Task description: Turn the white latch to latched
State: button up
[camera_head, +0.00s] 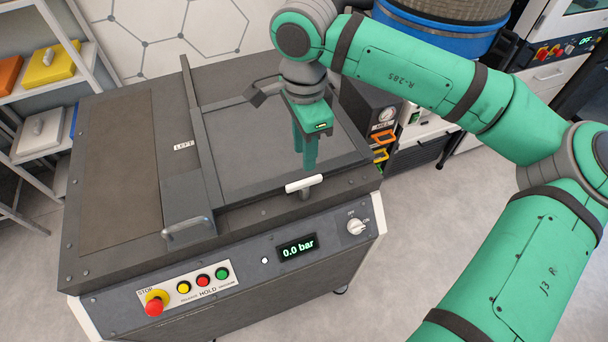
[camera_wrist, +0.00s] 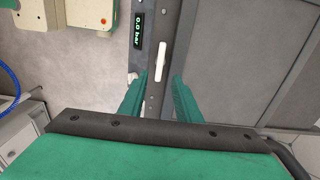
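The white latch (camera_head: 304,184) is a short white bar on a grey post at the front edge of the grey machine's top (camera_head: 250,205). In the head view it lies roughly along that edge. In the wrist view the latch (camera_wrist: 159,65) shows ahead of the fingertips, in line with the gap between them. My gripper (camera_head: 306,168) is green and points down above the machine top, just behind the latch. In the wrist view my gripper (camera_wrist: 160,76) has its two fingers apart with nothing between them. It does not appear to touch the latch.
A display (camera_head: 297,249) reads 0.0 bar on the front panel, beside a white rotary knob (camera_head: 356,226) and a row of coloured buttons (camera_head: 203,281). A grey handle (camera_head: 187,227) stands on the left lid. A raised rail (camera_head: 203,140) crosses the machine top.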

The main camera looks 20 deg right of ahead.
aim_at(304, 181)
notch_tip(304, 181, down, 10)
jog(key=shift+r, duration=0.15)
dwell(0.4)
grip_shut()
